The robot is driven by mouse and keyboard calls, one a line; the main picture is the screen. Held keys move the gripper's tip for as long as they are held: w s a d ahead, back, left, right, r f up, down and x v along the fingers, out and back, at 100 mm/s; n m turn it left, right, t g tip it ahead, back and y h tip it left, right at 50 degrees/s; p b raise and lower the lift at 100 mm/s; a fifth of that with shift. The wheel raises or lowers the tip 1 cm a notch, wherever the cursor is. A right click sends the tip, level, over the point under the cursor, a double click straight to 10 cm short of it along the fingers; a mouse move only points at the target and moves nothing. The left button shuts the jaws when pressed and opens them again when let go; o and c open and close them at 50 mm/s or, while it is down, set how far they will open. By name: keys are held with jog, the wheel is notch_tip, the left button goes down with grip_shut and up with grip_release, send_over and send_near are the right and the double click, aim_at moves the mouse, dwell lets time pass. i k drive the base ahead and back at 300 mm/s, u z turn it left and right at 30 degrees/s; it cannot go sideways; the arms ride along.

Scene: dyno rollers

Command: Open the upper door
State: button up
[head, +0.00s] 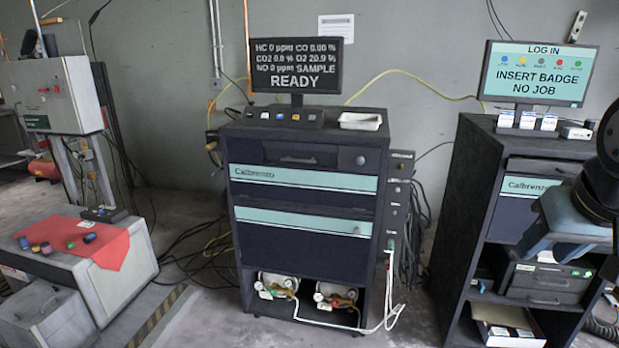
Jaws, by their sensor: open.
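The middle dark cabinet (400,170) has an upper front (300,202) with a teal "Calibrenzo" band, and a lower front (300,250) with a second teal band and a small round lock. Both look shut. A recessed handle (297,160) and a round knob (360,160) sit above the upper band. The right cabinet (465,200) also has a "Calibrenzo" front (514,215), partly hidden by my arm. My gripper (555,250) shows at the right edge, in front of the right cabinet. It looks empty and open, well apart from the middle cabinet.
A monitor (297,67) reading "READY" and a white tray (360,121) stand on the middle cabinet. Gauges (278,284) and a white hose (345,326) are at its base. A bench with a red cloth (75,238) stands left. Cables lie on the floor between.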

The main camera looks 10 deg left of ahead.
aim_at(354, 184)
jog(key=u, duration=0.4)
jog(key=i, duration=0.9)
jog(key=u, duration=0.2)
